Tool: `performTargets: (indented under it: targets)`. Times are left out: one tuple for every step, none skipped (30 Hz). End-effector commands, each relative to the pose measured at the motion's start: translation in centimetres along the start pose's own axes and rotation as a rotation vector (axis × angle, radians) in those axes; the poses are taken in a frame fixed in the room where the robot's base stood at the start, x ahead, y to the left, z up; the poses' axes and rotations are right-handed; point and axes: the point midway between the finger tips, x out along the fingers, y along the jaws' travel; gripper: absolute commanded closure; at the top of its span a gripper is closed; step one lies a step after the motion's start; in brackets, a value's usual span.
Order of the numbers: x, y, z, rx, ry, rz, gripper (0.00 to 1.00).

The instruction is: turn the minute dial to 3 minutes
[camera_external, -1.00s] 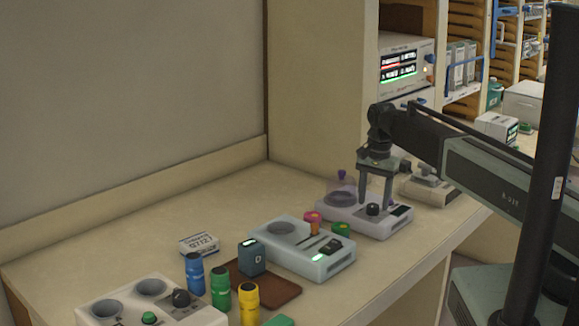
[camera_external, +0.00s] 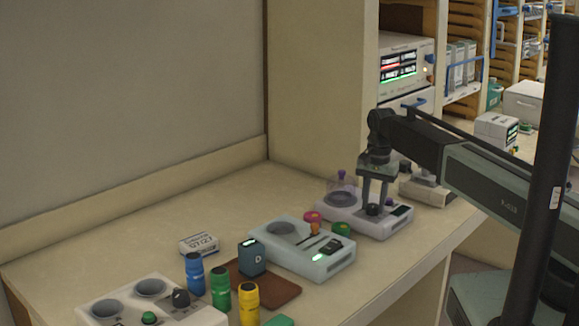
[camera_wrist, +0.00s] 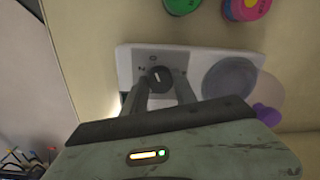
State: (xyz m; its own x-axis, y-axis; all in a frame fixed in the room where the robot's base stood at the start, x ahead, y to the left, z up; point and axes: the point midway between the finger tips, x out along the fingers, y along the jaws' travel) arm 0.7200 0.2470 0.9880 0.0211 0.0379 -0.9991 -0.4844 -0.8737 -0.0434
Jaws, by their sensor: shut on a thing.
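The minute dial is a small black knob (camera_external: 373,210) on a white device (camera_external: 345,224). It also shows in the wrist view (camera_wrist: 159,77), with a pale pointer line on top and small marks on the grey panel beside it. The marks are too small to read surely. My gripper (camera_external: 376,208) points down with a finger on either side of the knob, shut on it. In the wrist view the two fingers (camera_wrist: 161,88) meet the knob's near sides. The device (camera_wrist: 125,66) also has a round grey recess (camera_wrist: 229,80).
A clear cover with a purple knob (camera_external: 342,176) stands behind the device. A pale device (camera_external: 335,266), pink (camera_external: 312,216) and green (camera_external: 341,229) pieces are close on the left. Blue, green and yellow bottles (camera_external: 249,303) stand farther left. The back-left table is clear.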

Motion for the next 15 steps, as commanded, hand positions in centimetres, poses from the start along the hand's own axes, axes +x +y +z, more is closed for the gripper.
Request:
performTargets:
  targets:
    - [0.00, -0.01, -0.03, -0.027, -0.001, -0.001, 1.00]
    - [0.00, -0.01, -0.03, -0.047, -0.002, -0.001, 1.00]
    - [0.00, -0.01, -0.04, -0.076, -0.003, -0.001, 1.00]
    - [0.00, -0.01, -0.04, -0.099, -0.004, -0.001, 1.00]
    - [0.01, -0.01, -0.05, -0.124, -0.006, -0.001, 1.00]
    - [0.01, -0.01, -0.05, -0.159, -0.007, -0.001, 1.00]
    - [0.01, -0.01, -0.05, -0.186, -0.008, -0.001, 1.00]
    - [0.01, -0.01, -0.06, -0.215, -0.010, -0.001, 1.00]
    - [0.01, -0.01, -0.06, -0.252, -0.011, -0.001, 1.00]
    - [0.01, -0.01, -0.07, -0.281, -0.013, -0.001, 1.00]
    - [0.01, -0.01, -0.07, -0.310, -0.014, -0.001, 1.00]
    - [0.01, -0.01, -0.08, -0.348, -0.015, -0.001, 1.00]
    - [0.01, -0.01, -0.08, -0.376, -0.017, -0.001, 1.00]
    - [0.01, -0.01, -0.09, -0.405, -0.018, -0.001, 1.00]
    - [0.01, -0.02, -0.09, -0.443, -0.019, -0.001, 1.00]
